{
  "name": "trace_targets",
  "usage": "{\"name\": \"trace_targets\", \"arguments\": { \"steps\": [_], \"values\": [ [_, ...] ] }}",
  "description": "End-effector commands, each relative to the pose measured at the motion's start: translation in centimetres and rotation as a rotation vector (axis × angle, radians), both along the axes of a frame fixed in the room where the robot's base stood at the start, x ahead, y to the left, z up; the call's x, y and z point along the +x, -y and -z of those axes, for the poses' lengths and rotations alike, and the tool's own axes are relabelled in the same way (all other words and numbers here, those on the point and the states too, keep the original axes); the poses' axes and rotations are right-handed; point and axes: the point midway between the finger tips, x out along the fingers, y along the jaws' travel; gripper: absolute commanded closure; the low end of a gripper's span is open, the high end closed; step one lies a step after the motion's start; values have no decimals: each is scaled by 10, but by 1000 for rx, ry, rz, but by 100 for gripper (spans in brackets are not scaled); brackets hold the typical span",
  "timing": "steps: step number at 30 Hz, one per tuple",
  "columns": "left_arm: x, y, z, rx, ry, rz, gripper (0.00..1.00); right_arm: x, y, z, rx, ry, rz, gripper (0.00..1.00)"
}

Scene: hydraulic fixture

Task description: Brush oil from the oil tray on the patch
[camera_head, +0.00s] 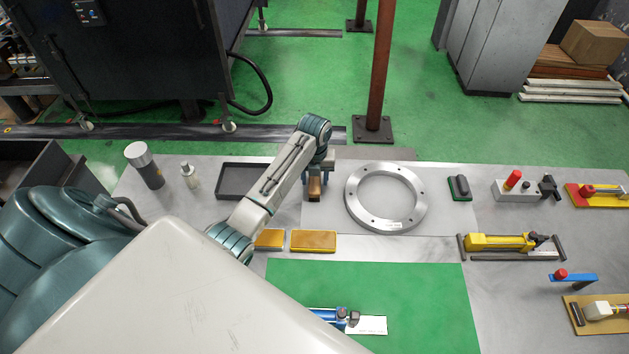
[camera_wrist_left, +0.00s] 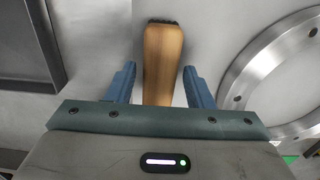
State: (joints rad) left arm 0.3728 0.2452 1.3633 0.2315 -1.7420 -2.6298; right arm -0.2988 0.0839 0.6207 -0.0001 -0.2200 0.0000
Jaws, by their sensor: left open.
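A brush (camera_wrist_left: 163,62) with a wooden handle and dark bristles lies on the grey table. It also shows below my left wrist in the head view (camera_head: 314,189). My left gripper (camera_wrist_left: 159,68) is open, with one blue finger on each side of the handle and gaps between. I cannot tell how far above the table the fingertips are. The dark, shallow oil tray (camera_head: 236,180) is left of the gripper; part of it shows in the left wrist view (camera_wrist_left: 28,55). I cannot tell which surface is the patch. My right gripper is out of view.
A metal ring (camera_head: 415,210) lies just right of the brush. Two yellow blocks (camera_head: 313,240) sit in front of it. A grey-topped cylinder (camera_head: 147,168) and a small bottle (camera_head: 190,177) stand left. A green mat (camera_head: 430,290) lies in front; several fixtures stand right.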

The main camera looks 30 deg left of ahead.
Motion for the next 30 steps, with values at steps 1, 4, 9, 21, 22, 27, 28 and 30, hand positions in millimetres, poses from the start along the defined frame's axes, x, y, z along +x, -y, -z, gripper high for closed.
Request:
{"name": "trace_targets", "arguments": {
  "steps": [1, 4, 9, 21, 22, 27, 28, 30],
  "values": [
    [0, 0, 1, 0, 0, 0, 53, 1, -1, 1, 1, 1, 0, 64],
    [0, 0, 1, 0, 0, 0, 53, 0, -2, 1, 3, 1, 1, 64],
    [0, 0, 1, 0, 0, 0, 59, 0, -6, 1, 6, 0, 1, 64],
    [0, 0, -10, 0, 1, 0, 93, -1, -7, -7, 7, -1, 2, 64],
    [0, 0, -13, 0, 2, 0, 93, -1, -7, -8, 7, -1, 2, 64],
    [0, 0, -27, 1, 1, 0, 93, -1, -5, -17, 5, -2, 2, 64],
    [0, 0, -27, 0, 1, 0, 93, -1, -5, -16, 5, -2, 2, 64],
    [1, 0, -32, 0, 2, 1, 93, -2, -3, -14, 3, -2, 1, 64]
  ]
}}
